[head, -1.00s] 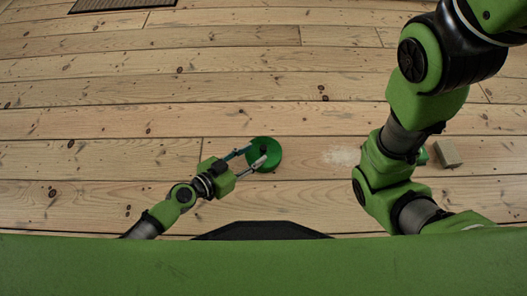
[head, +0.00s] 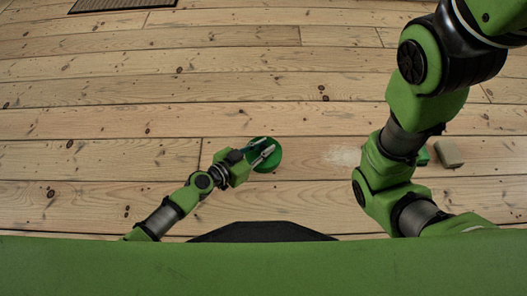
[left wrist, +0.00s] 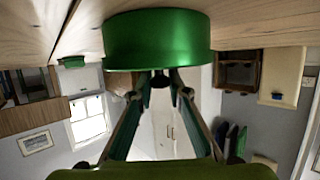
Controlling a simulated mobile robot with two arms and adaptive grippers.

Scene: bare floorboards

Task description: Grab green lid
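The green lid (head: 274,161) is a round disc lying on the floorboards in the middle of the head view. In the left wrist view the lid (left wrist: 157,40) fills the top centre, with a small dark knob at its middle. My left gripper (head: 262,150) reaches over the lid from the lower left. In the left wrist view its fingers (left wrist: 160,77) converge with their tips close on both sides of the knob, shut on it. The gripper partly covers the lid in the head view. My right gripper is out of view; only its arm shows.
A tan block (head: 448,154) lies on the floor right of my right arm. A small green thing (head: 423,157) is partly hidden behind that arm. A pale patch (head: 343,156) marks the boards right of the lid. A dark mat (head: 110,4) lies far left. Floor left is clear.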

